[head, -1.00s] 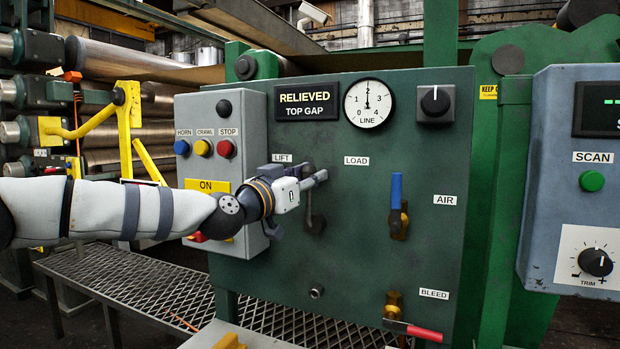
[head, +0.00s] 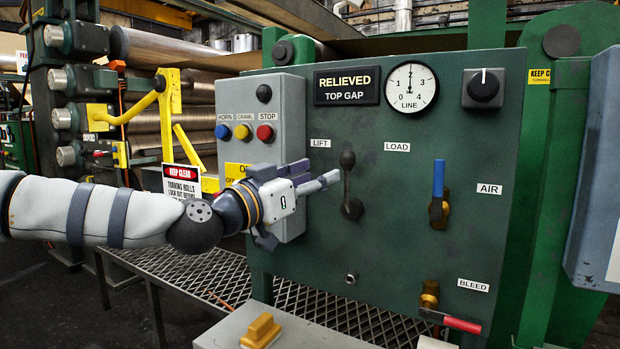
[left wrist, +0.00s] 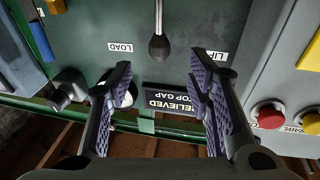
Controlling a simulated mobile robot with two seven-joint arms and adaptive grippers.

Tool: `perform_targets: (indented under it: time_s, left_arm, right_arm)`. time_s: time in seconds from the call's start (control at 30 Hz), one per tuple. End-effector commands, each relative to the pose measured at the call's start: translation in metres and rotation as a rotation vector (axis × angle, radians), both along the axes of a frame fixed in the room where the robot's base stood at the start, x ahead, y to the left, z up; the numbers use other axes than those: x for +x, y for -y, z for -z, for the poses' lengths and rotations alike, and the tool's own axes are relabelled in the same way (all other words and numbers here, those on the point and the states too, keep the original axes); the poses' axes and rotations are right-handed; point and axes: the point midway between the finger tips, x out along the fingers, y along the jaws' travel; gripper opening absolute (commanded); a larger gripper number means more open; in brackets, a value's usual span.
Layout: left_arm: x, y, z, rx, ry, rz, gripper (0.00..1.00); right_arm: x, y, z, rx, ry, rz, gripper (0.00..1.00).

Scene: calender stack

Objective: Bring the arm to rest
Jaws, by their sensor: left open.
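My left arm (head: 110,215) reaches in from the left in the head view. My left gripper (head: 322,172) is open and empty in front of the green panel (head: 400,250), its tips just left of the lever (head: 349,185) between the LIFT and LOAD labels. The lever's black knob points up. In the left wrist view, turned upside down, the open fingers of my left gripper (left wrist: 161,72) stand apart with the knob (left wrist: 158,47) seen beyond the gap between them. I cannot see contact. My right gripper is not in view.
A grey button box (head: 290,100) stands close behind the gripper. A blue-handled valve (head: 438,182) and a red-handled bleed valve (head: 460,324) stick out to the right.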

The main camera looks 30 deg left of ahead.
Motion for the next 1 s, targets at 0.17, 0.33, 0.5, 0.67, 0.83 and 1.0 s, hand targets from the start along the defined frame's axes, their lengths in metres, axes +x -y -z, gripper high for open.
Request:
perform_targets:
  time_s: [0.17,0.33,0.5,0.67,0.83,1.0]
  left_arm:
    - [-0.014,-0.003,0.002,-0.001,0.0,0.0,0.46]
    - [-0.014,-0.003,0.002,0.0,0.0,0.0,0.46]
    - [-0.014,-0.003,0.002,0.0,-0.001,0.0,0.46]
    - [-0.012,0.009,0.028,0.003,-0.064,0.022,0.46]
    - [-0.03,0.061,0.165,-0.007,-0.413,0.097,0.46]
    - [-0.105,0.096,0.313,-0.018,-0.827,0.119,0.46]
  right_arm:
    - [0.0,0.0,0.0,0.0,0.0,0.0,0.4]
    - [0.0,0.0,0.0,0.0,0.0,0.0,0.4]
    - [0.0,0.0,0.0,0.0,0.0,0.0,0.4]
    - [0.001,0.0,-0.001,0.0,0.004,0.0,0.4]
    - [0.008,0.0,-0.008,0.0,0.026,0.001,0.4]
    - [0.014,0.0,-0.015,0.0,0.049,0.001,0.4]
